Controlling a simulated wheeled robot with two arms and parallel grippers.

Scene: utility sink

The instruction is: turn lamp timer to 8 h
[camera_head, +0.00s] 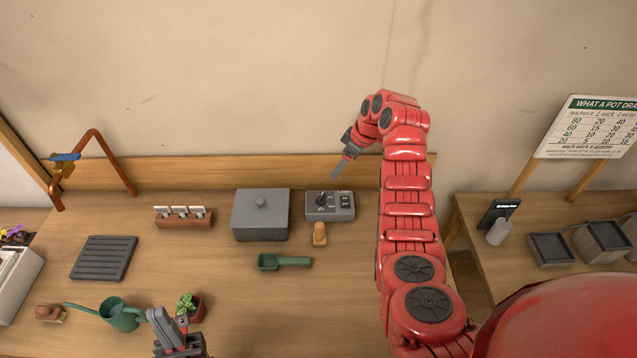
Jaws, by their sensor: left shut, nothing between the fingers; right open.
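The lamp timer is a grey box (332,213) with a black round dial (321,200) on its left and a dark switch panel (345,200) on its right. It sits near the back of the wooden counter. The dial's markings are too small to read. My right gripper (337,172) is open and empty, pointing down in the air just behind and above the timer, apart from it in the picture. My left gripper (170,320) is shut and empty at the bottom edge, far from the timer, near a small potted plant (191,309).
A grey lidded box (260,222) stands just left of the timer. A wooden peg-like piece (319,236) and a green scoop (284,262) lie in front. A green watering can (121,315) stands front left. The counter's front middle is clear.

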